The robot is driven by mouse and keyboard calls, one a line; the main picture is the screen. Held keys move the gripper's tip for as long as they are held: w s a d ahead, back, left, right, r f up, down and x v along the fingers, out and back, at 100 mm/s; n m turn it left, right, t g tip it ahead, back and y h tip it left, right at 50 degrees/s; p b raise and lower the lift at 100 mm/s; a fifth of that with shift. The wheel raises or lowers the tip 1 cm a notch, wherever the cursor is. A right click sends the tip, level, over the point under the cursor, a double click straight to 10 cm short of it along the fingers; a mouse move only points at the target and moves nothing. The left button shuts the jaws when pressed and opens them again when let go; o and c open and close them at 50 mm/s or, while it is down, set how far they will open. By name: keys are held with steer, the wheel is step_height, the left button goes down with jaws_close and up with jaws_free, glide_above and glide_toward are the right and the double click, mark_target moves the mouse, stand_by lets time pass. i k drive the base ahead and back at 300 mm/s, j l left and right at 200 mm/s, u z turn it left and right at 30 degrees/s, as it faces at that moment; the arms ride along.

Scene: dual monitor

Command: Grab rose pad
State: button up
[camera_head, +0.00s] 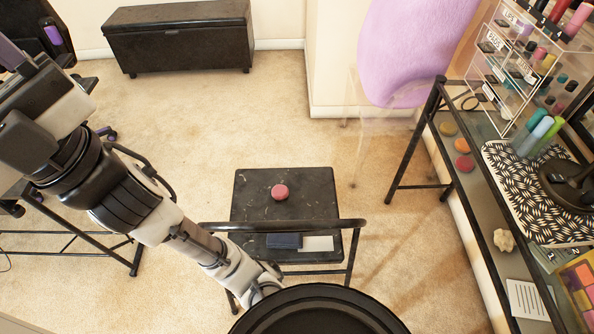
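A round rose-coloured pad (280,192) lies flat on the black seat (310,185) of a low chair, near the middle of the picture. It stands clear of everything else on the seat. My arm comes in from the upper left and slants down to the bottom middle, left of the chair. The end of my arm runs behind a dark round shape at the bottom edge, so my gripper's fingers are hidden. Nothing of mine touches the pad.
A dark blue item (284,241) and a white one (318,243) lie at the seat's near edge, by the chair's rail (290,225). A glass table (480,200) with cosmetics and round pads stands right. A black bench (180,38) stands behind. Carpet is open between.

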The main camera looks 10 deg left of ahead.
mark_target(280, 192)
steer(key=u, duration=0.45)
steer(key=j+z, duration=0.1)
steer(key=j, duration=0.3)
steer(key=k+j+z, duration=0.1)
steer(key=j, duration=0.3)
steer(key=k+j+z, duration=0.15)
steer(key=j, duration=0.25)
steer(key=i+j+z, duration=0.2)
steer(key=j, duration=0.3)
steer(key=k+j+z, duration=0.2)
steer(key=j, duration=0.3)
steer(key=i+j+z, duration=0.2)
steer(key=i+j, duration=0.2)
steer(key=i+j+z, duration=0.2)
steer(key=j, duration=0.35)
steer(key=i, duration=0.1)
